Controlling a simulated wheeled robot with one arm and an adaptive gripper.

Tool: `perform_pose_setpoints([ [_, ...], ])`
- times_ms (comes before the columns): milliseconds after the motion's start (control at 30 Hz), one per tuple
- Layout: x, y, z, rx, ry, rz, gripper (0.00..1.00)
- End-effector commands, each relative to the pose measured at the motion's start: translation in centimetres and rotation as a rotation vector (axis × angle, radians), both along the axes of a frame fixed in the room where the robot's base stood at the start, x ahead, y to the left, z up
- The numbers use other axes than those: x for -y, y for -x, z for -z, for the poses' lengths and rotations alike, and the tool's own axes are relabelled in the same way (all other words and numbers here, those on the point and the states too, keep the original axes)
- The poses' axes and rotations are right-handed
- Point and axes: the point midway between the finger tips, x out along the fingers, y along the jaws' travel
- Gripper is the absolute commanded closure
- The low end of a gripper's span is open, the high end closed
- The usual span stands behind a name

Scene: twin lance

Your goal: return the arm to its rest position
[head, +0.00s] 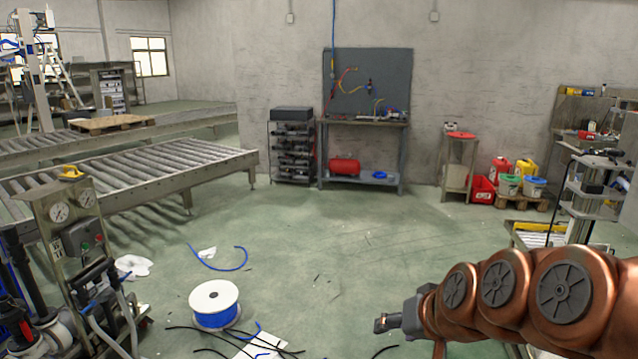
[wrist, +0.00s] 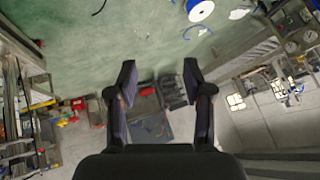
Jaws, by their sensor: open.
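My copper-coloured arm (head: 500,290) reaches in from the lower right of the head view. It is stretched out to the left above the green floor. My gripper (head: 382,324) is at its left end, partly seen from the side. In the wrist view my gripper (wrist: 160,80) shows two dark fingers spread apart with nothing between them. The wrist view looks out over the room and shows it upside down. Nothing touches the fingers.
A blue cable spool (head: 214,304) stands on the floor left of my gripper, with loose cables around it. A gauge panel (head: 72,225) stands at lower left, a roller conveyor (head: 150,172) behind it. A shelved stand (head: 590,200) is at right. The mid floor is mostly clear.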

Motion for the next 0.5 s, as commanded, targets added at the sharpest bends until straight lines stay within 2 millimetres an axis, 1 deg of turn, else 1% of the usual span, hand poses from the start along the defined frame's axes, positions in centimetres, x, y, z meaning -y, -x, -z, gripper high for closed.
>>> perform_pose_setpoints([
  [33,-0.1,2.3,1.2,-0.073,0.033,-0.03,0.49],
  [67,-0.1,3.7,2.0,-0.118,0.052,-0.043,0.49],
  [100,0.0,5.7,3.1,-0.183,0.077,-0.063,0.49],
  [167,0.4,8.8,4.4,-0.278,0.117,-0.086,0.49],
  [200,0.8,10.9,5.2,-0.344,0.144,-0.1,0.49],
  [267,1.5,13.9,6.2,-0.438,0.181,-0.113,0.49],
  [300,2.1,15.8,6.7,-0.496,0.204,-0.117,0.49],
  [400,3.3,19.9,7.5,-0.624,0.252,-0.124,0.49],
  [500,4.1,22.6,7.7,-0.707,0.285,-0.123,0.49],
])
